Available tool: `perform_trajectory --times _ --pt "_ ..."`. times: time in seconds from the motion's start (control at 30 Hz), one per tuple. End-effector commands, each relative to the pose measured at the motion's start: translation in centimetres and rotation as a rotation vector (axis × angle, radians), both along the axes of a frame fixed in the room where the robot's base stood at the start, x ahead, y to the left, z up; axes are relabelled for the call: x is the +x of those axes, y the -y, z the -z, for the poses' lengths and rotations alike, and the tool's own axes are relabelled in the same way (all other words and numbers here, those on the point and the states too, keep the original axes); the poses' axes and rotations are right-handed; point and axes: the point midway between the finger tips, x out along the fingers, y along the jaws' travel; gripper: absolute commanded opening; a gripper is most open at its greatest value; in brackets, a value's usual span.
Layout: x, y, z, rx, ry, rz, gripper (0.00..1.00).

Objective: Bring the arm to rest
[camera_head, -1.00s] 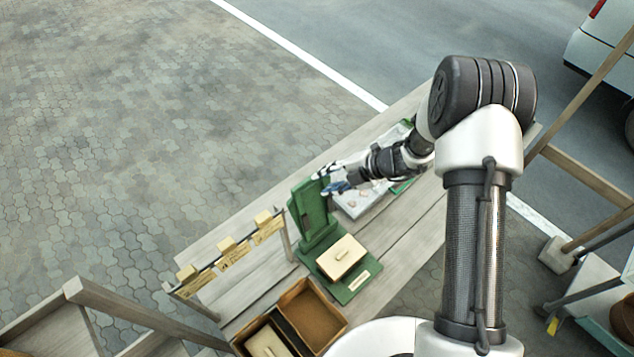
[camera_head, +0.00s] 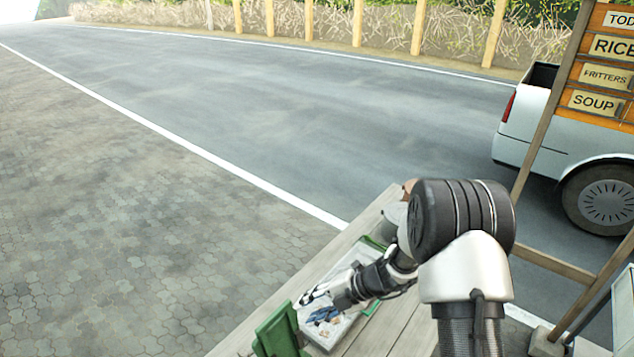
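My gripper (camera_head: 318,296) is at the lower middle of the head view, over the wooden table, just above and to the right of the green stand (camera_head: 277,333). It is small and partly side-on, so I cannot tell whether its fingers are open or shut. My arm folds down from a dark joint at the right. Beneath and beside the gripper lies a pale tray (camera_head: 352,330) with small pieces in it, partly hidden by the gripper.
The wooden table (camera_head: 372,218) runs from lower left to the middle. A wooden frame with menu signs (camera_head: 596,103) stands at the right, before a white pickup (camera_head: 545,143). Paving and road beyond the table are clear.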

Motion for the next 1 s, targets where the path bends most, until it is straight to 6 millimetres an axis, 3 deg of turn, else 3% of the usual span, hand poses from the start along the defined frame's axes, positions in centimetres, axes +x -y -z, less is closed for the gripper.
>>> perform_trajectory --times 0.13,0.27,0.53,0.8,0.97,1.0 --pt "-0.4 0.1 -1.0 -0.027 0.106 -0.106 0.33" --pt "-2.1 0.7 -3.2 -0.097 0.355 -0.379 0.33" --pt "-9.3 3.5 -6.8 -0.306 0.970 -1.173 0.33" --pt "-17.7 8.1 -6.4 -0.501 1.408 -2.053 0.33" --pt "-22.2 11.4 -4.5 -0.572 1.514 -2.627 0.33" --pt "-23.2 12.2 -4.0 0.556 -1.454 2.654 0.33"
